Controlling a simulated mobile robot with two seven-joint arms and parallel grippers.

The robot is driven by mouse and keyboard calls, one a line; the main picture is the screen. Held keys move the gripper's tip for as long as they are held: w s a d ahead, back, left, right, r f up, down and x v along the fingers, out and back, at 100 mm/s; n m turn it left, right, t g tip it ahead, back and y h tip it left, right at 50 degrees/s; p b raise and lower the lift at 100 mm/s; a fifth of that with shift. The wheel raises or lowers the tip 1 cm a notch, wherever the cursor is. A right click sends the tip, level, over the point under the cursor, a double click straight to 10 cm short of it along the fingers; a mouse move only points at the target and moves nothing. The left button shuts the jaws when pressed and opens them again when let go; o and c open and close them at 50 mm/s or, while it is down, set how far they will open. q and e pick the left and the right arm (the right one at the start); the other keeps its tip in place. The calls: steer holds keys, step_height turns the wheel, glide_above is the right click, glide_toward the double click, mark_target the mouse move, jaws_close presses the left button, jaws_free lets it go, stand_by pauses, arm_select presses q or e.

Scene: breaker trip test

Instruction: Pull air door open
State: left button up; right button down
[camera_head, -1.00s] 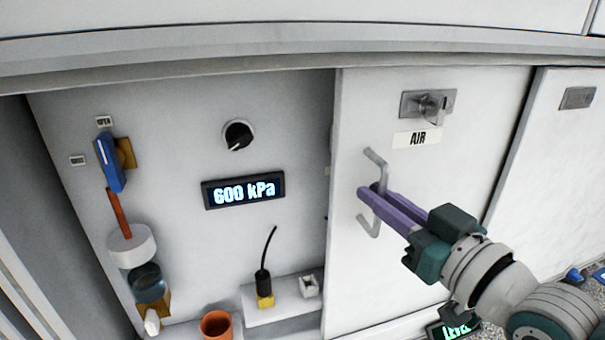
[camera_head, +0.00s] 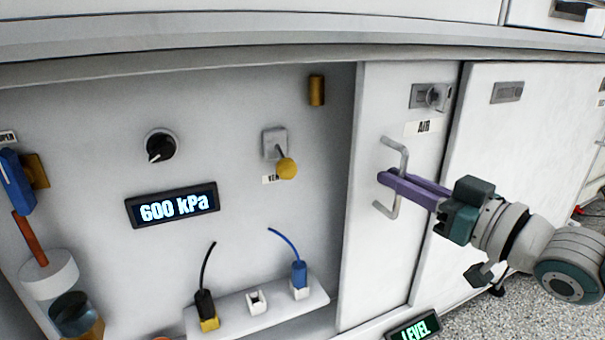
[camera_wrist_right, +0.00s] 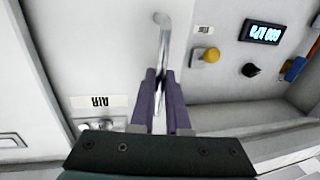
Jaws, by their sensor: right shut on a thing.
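The white air door (camera_head: 372,262) carries an AIR label (camera_head: 424,128), a metal latch (camera_head: 430,97) above it and a bent grey bar handle (camera_head: 391,208). My right gripper (camera_head: 385,179) is shut on the handle, its purple fingers around the upright bar. In the right wrist view the fingers (camera_wrist_right: 158,108) pinch the bar (camera_wrist_right: 163,50). To the left of the door the bay is exposed, with a 600 kPa display (camera_head: 172,206), a black knob (camera_head: 160,147) and a yellow-ended lever (camera_head: 286,168). My left gripper is not in view.
A ledge (camera_head: 320,299) in the bay holds a black plug (camera_head: 205,303) and a blue plug (camera_head: 299,274). A blue-handled valve (camera_head: 16,180) is at far left. Another white panel (camera_head: 530,130) stands right of the door. A LEVEL display (camera_head: 415,326) sits low in front.

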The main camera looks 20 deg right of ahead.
steer(key=c, duration=0.9)
jaws_free()
steer(key=shift+s, duration=0.1)
steer(key=p+v, duration=0.4)
steer(key=v, duration=0.5)
steer(key=shift+s+d, duration=0.2)
steer(key=shift+s, duration=0.15)
